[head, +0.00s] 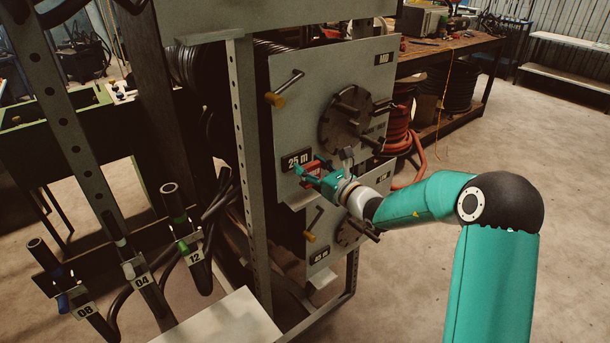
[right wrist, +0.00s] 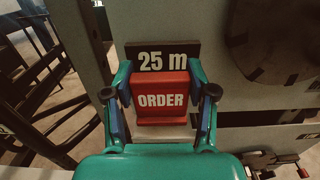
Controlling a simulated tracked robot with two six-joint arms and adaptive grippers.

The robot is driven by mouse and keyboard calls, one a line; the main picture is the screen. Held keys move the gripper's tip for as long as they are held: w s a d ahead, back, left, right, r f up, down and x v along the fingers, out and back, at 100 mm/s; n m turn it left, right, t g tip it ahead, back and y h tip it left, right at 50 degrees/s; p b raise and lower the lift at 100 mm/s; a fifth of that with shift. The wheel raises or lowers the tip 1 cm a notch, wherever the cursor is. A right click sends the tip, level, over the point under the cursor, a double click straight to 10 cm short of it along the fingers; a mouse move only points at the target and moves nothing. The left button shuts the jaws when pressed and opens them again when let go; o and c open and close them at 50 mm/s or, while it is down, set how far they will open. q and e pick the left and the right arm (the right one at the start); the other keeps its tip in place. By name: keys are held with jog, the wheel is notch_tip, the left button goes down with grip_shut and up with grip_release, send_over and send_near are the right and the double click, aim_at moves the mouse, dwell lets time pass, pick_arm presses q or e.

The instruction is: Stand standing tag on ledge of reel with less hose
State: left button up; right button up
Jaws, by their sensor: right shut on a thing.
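My right gripper (head: 312,172) is shut on the red standing tag (right wrist: 160,97), which reads ORDER, with one finger on each side of it. The tag is upright in front of the upper reel panel (head: 300,110), just below its black "25 m" plate (right wrist: 163,56). A pale ledge strip (right wrist: 180,133) shows by the tag's foot; I cannot tell whether the foot touches it. In the head view the gripper mostly hides the tag. The lower reel panel (head: 326,222) has its own dark plate (head: 320,256), too small to read surely. My left gripper is not in view.
A crank with a yellow handle (head: 275,99) and a round hub (head: 345,118) stick out from the upper panel. A metal rack post (head: 245,150) stands left of it. Hose ends numbered 08, 04 and 12 (head: 196,257) stand at left. The floor at right is clear.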

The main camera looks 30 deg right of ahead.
aim_at(295, 177)
jog(key=w, duration=0.2)
jog(key=w+p, duration=0.1)
jog(key=shift+w+a, duration=0.2)
jog(key=shift+w, duration=0.15)
jog(key=shift+s+f, duration=0.15)
jog(key=shift+f, duration=0.5)
jog(key=shift+s+f, duration=0.15)
jog(key=shift+f, duration=0.45)
jog(key=shift+w+d+f, duration=0.1)
jog(key=shift+f, duration=0.5)
jog(key=f+p, duration=0.1)
jog(key=f, duration=0.2)
jog(key=shift+w+p, duration=0.2)
jog(key=shift+p, duration=0.2)
jog(key=shift+w+f, duration=0.15)
